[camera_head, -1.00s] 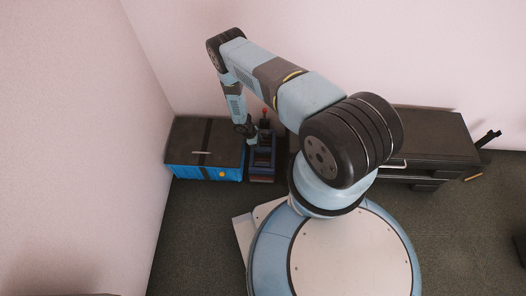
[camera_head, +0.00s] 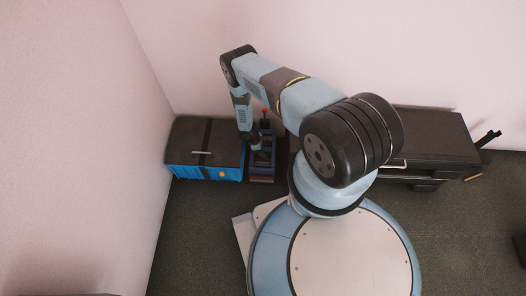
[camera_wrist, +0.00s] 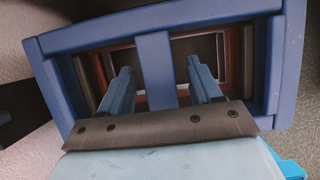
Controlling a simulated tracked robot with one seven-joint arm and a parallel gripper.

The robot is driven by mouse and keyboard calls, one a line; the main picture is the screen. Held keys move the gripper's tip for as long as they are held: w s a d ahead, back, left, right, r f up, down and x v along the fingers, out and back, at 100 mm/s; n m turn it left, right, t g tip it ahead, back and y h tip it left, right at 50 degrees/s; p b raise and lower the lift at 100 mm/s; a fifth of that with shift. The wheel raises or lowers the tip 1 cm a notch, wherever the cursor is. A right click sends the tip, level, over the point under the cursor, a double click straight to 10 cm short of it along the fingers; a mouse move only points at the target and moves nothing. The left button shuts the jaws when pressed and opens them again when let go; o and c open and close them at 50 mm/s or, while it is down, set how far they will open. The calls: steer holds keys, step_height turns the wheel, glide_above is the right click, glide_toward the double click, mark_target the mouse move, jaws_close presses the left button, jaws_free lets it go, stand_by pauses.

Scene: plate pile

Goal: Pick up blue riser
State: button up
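The blue riser (camera_wrist: 157,62) fills the upper wrist view as a rectangular blue frame with a bar across its middle. In the head view the riser (camera_head: 271,158) stands by the wall, dark and partly hidden by my arm. My gripper (camera_wrist: 158,75) is open, with one finger on each side of the middle bar. Gaps show between the bar and both fingers. In the head view my gripper (camera_head: 256,148) is over the riser, and its fingertips are hard to make out.
A blue box with a dark top (camera_head: 205,173) stands close to the left of the riser. A long dark cabinet (camera_head: 435,140) is to the right along the wall. A red object (camera_head: 265,112) sticks up behind the riser. Carpet in front is clear.

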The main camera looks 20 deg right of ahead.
jaws_close()
stand_by(0.4)
steer(key=shift+r, duration=0.15)
